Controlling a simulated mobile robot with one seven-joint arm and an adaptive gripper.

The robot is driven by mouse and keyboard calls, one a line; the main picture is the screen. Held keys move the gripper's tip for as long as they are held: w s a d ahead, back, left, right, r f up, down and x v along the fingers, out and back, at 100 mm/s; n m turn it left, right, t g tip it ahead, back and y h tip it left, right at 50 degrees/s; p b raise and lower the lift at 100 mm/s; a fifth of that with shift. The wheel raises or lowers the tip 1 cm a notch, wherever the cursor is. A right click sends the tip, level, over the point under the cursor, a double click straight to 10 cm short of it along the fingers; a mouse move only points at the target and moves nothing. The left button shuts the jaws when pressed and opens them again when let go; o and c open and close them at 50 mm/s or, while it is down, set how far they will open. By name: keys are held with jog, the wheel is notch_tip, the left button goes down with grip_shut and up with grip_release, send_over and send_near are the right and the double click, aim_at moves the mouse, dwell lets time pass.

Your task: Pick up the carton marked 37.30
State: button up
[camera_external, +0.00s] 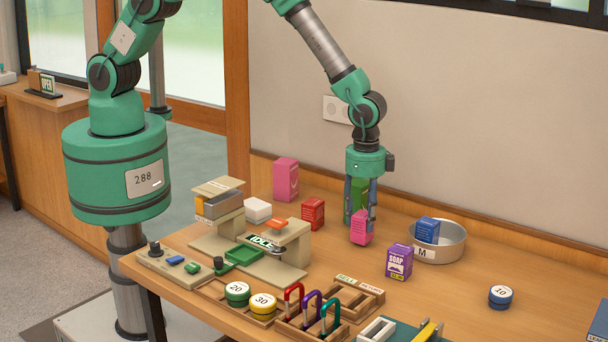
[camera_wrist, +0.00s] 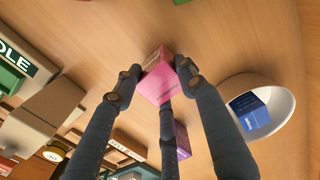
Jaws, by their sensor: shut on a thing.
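My gripper (camera_external: 360,213) points straight down over the table, its fingers closed around a small pink carton (camera_external: 360,229). In the wrist view the pink carton (camera_wrist: 160,79) sits between the fingertips of my gripper (camera_wrist: 156,82). I cannot tell whether its base touches the table. A larger pink carton (camera_external: 286,180), a red carton (camera_external: 312,214), a purple soap carton (camera_external: 399,262) and a green carton (camera_external: 360,190) partly hidden behind my fingers are also in view. A blue carton (camera_external: 428,230) is in a round metal pan (camera_external: 452,246). The marking 37.30 is not readable on any carton.
A beige machine marked IDLE (camera_external: 291,240) stands left of my gripper. Another blue tin (camera_external: 500,297) stands at the right. The table between the purple carton and that tin is clear.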

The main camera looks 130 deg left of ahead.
aim_at(362, 213)
notch_tip(362, 213, up, 9)
jog(key=shift+f, duration=0.1)
dwell(0.3)
dwell(0.6)
